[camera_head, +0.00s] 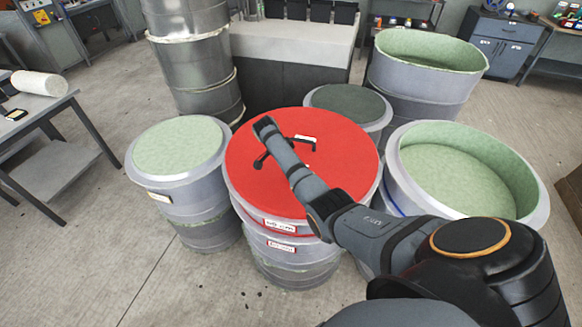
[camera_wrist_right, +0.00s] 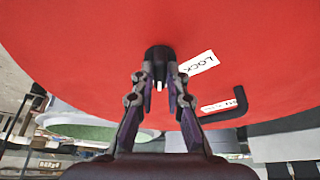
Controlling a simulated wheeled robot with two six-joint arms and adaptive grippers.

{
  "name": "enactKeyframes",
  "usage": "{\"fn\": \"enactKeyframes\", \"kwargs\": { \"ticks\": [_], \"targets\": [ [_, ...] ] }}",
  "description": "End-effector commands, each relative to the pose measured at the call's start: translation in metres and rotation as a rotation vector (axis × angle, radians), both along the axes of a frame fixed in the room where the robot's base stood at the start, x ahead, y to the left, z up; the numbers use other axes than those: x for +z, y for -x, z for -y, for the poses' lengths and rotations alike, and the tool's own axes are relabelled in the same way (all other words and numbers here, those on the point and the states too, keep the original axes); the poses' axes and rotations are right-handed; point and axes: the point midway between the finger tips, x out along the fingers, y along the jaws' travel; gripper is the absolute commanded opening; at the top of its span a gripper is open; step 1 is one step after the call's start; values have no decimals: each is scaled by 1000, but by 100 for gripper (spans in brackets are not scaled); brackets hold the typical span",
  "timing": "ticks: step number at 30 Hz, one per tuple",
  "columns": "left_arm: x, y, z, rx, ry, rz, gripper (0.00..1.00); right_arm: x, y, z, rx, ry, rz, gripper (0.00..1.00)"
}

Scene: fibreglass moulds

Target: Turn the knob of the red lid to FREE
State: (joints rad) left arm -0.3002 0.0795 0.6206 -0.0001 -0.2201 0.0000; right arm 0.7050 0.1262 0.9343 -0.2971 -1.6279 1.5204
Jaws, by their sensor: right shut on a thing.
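The red lid (camera_head: 345,150) lies flat on a grey drum in the middle of the head view and fills the top of the right wrist view (camera_wrist_right: 80,40). My right arm reaches over it from the lower right. In the wrist view my right gripper (camera_wrist_right: 160,84) is shut on the black knob (camera_wrist_right: 158,55), which has a white mark facing the gripper. A white LOCK label (camera_wrist_right: 199,63) lies right of the knob. A second label (camera_wrist_right: 218,105) is lower, partly hidden and unreadable. My left gripper is out of view.
A black bent handle (camera_wrist_right: 237,104) stands on the lid near the labels. Drums crowd around: a green-topped one (camera_head: 178,147) at left, an open one (camera_head: 470,180) at right, a dark-topped one (camera_head: 348,102) behind. Floor is clear at the lower left.

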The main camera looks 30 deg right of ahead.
Motion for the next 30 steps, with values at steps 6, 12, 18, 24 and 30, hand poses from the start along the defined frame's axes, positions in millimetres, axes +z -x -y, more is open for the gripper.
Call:
{"fn": "enactKeyframes", "kwargs": {
  "ticks": [6,12,18,24,30],
  "targets": [
    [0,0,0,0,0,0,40,0,0,0,1,0,1,24],
    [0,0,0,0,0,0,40,0,0,0,1,0,1,36],
    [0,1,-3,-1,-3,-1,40,2,0,-1,1,0,1,36],
    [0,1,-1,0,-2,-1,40,31,-2,-14,3,-1,4,36],
    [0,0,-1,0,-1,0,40,77,-3,-32,3,-1,4,36]
  ]
}}
